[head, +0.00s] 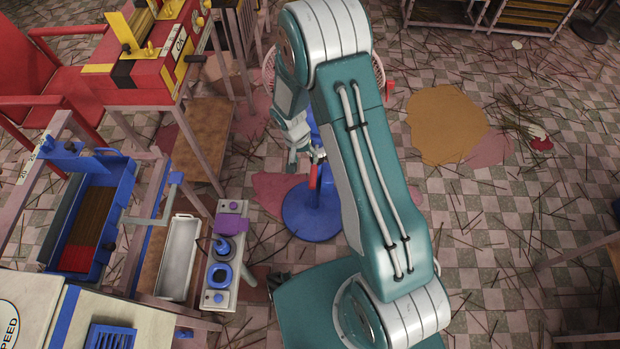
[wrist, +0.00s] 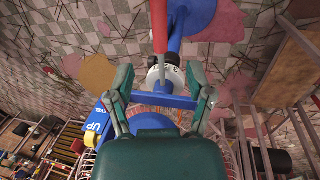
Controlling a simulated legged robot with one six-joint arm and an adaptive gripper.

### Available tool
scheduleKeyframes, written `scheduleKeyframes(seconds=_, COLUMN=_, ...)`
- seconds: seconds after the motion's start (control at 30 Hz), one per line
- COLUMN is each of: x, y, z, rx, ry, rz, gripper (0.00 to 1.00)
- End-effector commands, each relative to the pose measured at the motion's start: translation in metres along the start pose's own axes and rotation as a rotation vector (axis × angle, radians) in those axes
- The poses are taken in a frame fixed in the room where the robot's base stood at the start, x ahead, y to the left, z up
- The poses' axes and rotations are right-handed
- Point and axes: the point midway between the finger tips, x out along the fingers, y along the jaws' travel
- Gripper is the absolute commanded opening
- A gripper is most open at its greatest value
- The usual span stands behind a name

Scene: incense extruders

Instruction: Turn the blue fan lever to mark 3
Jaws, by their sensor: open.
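The blue fan stands on a round blue base (head: 312,212), with a pink wire cage (head: 268,70) partly hidden behind my arm. In the wrist view its blue pole (wrist: 176,38) rises between my fingers.
A red machine (head: 150,72) and a red chair (head: 62,100) stand at upper left. A blue extruder tray (head: 120,215), a white trough (head: 180,258) and a grey panel with blue knobs (head: 232,225) stand at left. Sticks litter the open floor at right.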

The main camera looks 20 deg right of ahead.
Motion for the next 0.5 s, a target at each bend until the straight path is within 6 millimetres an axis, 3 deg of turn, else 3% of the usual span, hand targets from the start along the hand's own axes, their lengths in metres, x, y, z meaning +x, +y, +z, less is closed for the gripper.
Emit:
scheduleKeyframes(seconds=0.17, x=0.014, y=0.0, z=0.001, rx=0.002, ry=-0.004, rz=0.002, gripper=0.68)
scheduleKeyframes(seconds=0.5, x=0.074, y=-0.001, z=0.001, rx=0.001, ry=-0.004, rz=0.004, gripper=0.68)
